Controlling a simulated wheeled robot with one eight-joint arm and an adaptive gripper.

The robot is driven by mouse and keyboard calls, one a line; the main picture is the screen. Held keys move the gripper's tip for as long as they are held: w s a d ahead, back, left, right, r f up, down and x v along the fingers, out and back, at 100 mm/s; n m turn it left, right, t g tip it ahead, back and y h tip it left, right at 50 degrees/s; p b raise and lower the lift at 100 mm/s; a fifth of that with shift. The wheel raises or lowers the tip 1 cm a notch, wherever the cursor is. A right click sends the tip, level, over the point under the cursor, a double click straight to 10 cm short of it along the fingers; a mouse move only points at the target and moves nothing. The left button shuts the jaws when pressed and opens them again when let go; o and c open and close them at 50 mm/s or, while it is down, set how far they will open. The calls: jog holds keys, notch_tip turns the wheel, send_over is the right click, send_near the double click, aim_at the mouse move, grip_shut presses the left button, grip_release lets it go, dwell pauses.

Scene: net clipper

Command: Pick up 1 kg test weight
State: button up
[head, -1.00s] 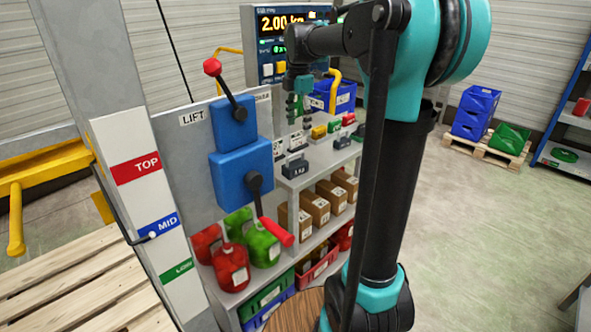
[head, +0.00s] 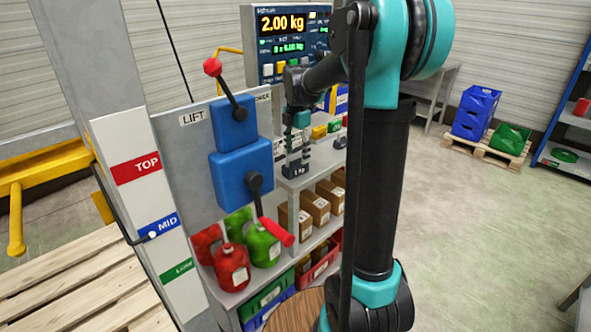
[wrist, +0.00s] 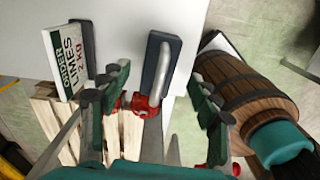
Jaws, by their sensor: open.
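The 1 kg test weight (head: 296,171) is a dark block with a "1 kg" label, on the front edge of the grey shelf top. In the wrist view, a dark block with a pale metal handle (wrist: 158,68), which looks like this weight, lies between the finger pads. My gripper (head: 297,150) points down directly above the weight in the head view. In the wrist view, my gripper (wrist: 159,80) is open, with one finger on each side of the block and visible gaps. The fingers partly hide the weight in the head view.
The scale display (head: 282,24) reads 2.00 kg behind. Blue lift boxes with red-knobbed levers (head: 241,172) stand close left. Cartons (head: 315,207) fill the shelf below.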

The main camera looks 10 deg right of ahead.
aim_at(295, 163)
jog(key=f, duration=0.5)
jog(key=shift+a, duration=0.25)
grip_shut()
